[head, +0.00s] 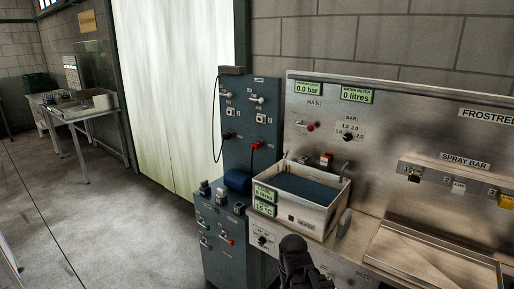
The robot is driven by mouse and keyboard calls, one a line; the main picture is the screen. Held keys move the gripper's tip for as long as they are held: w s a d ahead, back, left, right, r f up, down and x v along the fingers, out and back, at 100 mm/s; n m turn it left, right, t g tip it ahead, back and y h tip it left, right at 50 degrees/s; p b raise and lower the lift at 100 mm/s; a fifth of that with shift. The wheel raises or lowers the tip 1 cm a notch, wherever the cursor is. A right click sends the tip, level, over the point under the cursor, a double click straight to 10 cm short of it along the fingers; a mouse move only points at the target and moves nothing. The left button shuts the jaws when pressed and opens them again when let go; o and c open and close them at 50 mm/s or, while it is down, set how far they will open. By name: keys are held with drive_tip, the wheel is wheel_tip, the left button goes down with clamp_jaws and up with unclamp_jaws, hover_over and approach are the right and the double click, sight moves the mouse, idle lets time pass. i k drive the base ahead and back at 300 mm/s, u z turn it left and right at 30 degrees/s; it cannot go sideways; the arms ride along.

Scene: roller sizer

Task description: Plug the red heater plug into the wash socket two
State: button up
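A small red plug-like piece (256,145) sits on the lower right of the tall blue-grey panel (246,92), with a dark cord hanging below it. I cannot tell for certain that it is the heater plug. Another small red piece (327,159) is at the back rim of the steel wash tank (312,214). The panel carries several switches and pale socket-like fittings, including one on the left (230,112); their labels are too small to read, so I cannot tell which is wash socket two. My gripper (294,245) is dark, at the bottom centre, in front of the tank and well below the panel; its fingers are not distinct.
A black cable (213,125) loops down the panel's left side. A lower blue-grey cabinet (221,240) with knobs juts out below. The steel bench (440,250) with its splashback fills the right. Open floor (110,220) lies to the left.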

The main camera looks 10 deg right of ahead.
sight(257, 146)
drive_tip(key=k, duration=0.65)
drive_tip(key=u, duration=0.65)
drive_tip(key=i, duration=1.75)
drive_tip(key=z, duration=0.4)
